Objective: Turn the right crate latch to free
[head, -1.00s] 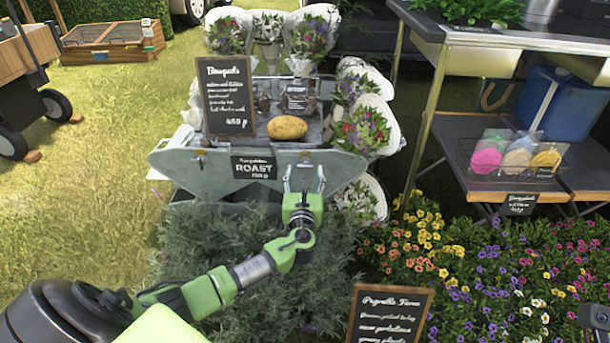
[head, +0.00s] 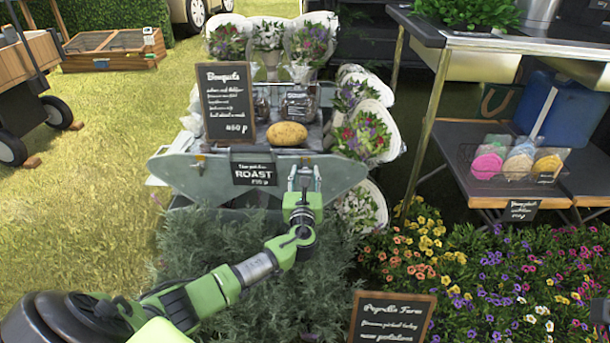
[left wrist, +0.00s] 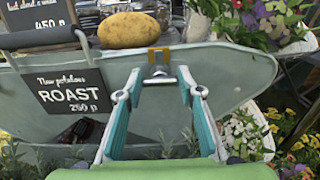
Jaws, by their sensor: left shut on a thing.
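The grey metal crate (head: 225,172) stands behind a bushy grey-green plant, with potatoes' price card "ROAST" (head: 253,170) on its front. My left gripper (head: 304,172) is at the right part of that front. In the left wrist view its fingertips (left wrist: 157,78) close on the small metal right crate latch (left wrist: 158,72), below a yellowish plate on the crate's rim. The latch's exact angle is hard to tell. A left latch (head: 198,161) shows on the same front. At the right edge of the head view, a dark piece is probably part of my right arm; its fingers are not visible.
A potato (head: 287,134) and a chalkboard (head: 226,103) sit above the crate front. Wrapped bouquets (head: 367,137) crowd its right side. A table with colourful bags (head: 518,160) and flower beds (head: 480,270) lie to the right. Grass is open at left.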

